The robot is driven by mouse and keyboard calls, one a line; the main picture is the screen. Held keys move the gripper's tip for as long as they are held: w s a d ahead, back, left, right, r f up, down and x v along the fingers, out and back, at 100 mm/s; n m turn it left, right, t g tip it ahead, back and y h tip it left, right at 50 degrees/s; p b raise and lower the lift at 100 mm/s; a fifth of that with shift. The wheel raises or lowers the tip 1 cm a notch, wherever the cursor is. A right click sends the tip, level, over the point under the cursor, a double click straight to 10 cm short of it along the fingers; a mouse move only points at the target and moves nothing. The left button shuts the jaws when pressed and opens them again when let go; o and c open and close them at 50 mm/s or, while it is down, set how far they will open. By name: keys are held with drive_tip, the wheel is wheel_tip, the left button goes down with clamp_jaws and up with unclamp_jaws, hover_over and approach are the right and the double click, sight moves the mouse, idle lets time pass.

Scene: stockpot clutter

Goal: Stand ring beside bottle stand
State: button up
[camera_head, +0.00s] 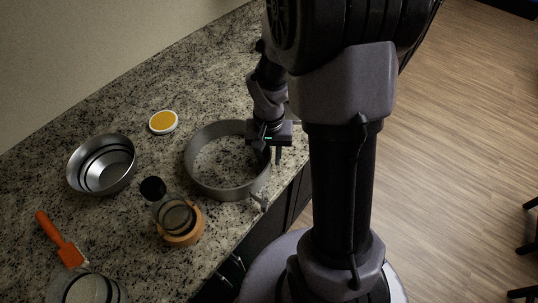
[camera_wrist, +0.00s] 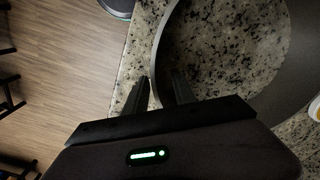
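The ring (camera_head: 199,181) is a grey metal springform band lying flat on the counter, with a latch at its front right. It also shows in the wrist view (camera_wrist: 157,45). My gripper (camera_head: 272,158) points down at the ring's right wall, one finger on each side of it. In the wrist view the fingers (camera_wrist: 159,80) are apart with the wall running between them; firm contact is not visible. The bottle stand (camera_head: 188,237) is a round wooden piece left of and in front of the ring. A glass bottle (camera_head: 172,213) with a black cap lies tilted in it.
A metal bowl (camera_head: 75,174) stands at the left, and a white-rimmed yellow disc (camera_head: 163,122) lies behind the ring. An orange-handled brush (camera_head: 58,241) and a glass container (camera_head: 62,290) are at the front left. The counter edge runs close to the ring's right side.

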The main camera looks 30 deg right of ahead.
drive_tip(key=a+r+t+p, duration=0.1)
drive_tip(key=a+r+p, duration=0.1)
drive_tip(key=r, duration=0.6)
drive_tip(key=a+r+p, duration=0.1)
drive_tip(key=r+p, duration=0.2)
drive_tip(key=r, duration=0.6)
drive_tip(key=s+a+r+n+t+y, duration=0.2)
drive_tip(key=s+a+r+t, duration=0.2)
drive_tip(key=s+a+r, duration=0.4)
drive_tip(key=s+a, duration=0.3)
drive_tip(key=shift+a+r+n+t, duration=0.3)
drive_tip(key=shift+r+t, duration=0.05)
drive_tip(key=shift+t, duration=0.05)
drive_tip(key=shift+s, duration=0.15)
wheel_tip(320, 180, down, 8)
drive_tip(key=b, duration=0.8)
